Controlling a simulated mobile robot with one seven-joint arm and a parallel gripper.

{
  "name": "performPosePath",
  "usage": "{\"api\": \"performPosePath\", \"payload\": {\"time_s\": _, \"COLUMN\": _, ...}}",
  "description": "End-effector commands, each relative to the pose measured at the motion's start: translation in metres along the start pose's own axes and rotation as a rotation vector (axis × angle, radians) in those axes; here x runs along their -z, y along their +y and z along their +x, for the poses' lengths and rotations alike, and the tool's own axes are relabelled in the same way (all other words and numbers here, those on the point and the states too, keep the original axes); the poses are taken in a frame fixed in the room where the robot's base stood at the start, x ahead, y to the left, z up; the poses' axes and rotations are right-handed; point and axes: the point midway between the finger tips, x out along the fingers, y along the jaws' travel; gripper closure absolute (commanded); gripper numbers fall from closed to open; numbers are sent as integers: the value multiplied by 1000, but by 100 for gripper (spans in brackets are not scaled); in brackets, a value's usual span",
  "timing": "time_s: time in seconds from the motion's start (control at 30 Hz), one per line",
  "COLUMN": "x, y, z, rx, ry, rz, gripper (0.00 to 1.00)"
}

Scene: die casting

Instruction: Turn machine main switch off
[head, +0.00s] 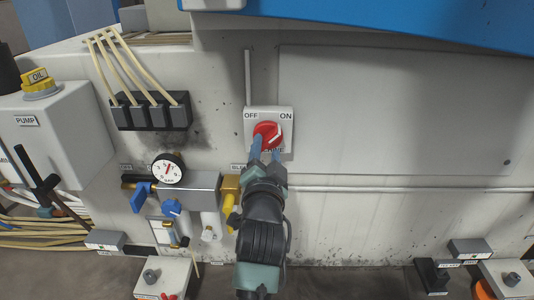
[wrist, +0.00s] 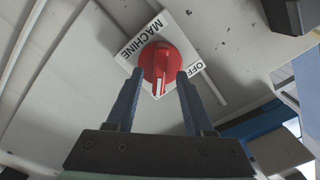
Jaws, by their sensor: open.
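The main switch is a red rotary knob (head: 267,132) on a white plate (head: 284,113) marked OFF at upper left and ON at upper right. The knob's white mark slants up to the right, toward ON. The knob also shows in the wrist view (wrist: 160,62), with MACHINE and OFF readable on its plate. My gripper (head: 266,150) is open in front of the switch. In the wrist view its two fingers (wrist: 159,80) reach to either side of the knob's lower part. I cannot tell whether they touch it. The fingers hide part of the plate.
A pressure gauge (head: 168,168), blue valve handles (head: 142,197) and a yellow fitting (head: 229,187) are left of my wrist. A black connector block (head: 152,111) with cream cables is at upper left. The flat panel (head: 400,110) right of the switch is clear.

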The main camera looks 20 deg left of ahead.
Motion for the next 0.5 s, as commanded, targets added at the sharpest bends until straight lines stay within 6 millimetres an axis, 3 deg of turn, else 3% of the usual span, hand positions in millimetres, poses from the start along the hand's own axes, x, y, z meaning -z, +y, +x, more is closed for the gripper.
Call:
{"api": "performPosePath", "payload": {"time_s": 0.2, "x": 0, "y": 1, "z": 17, "rx": 0, "ry": 1, "rz": 0, "gripper": 48}}
{"api": "performPosePath", "payload": {"time_s": 0.5, "x": 0, "y": 0, "z": 20, "rx": 0, "ry": 1, "rz": -1, "gripper": 48}}
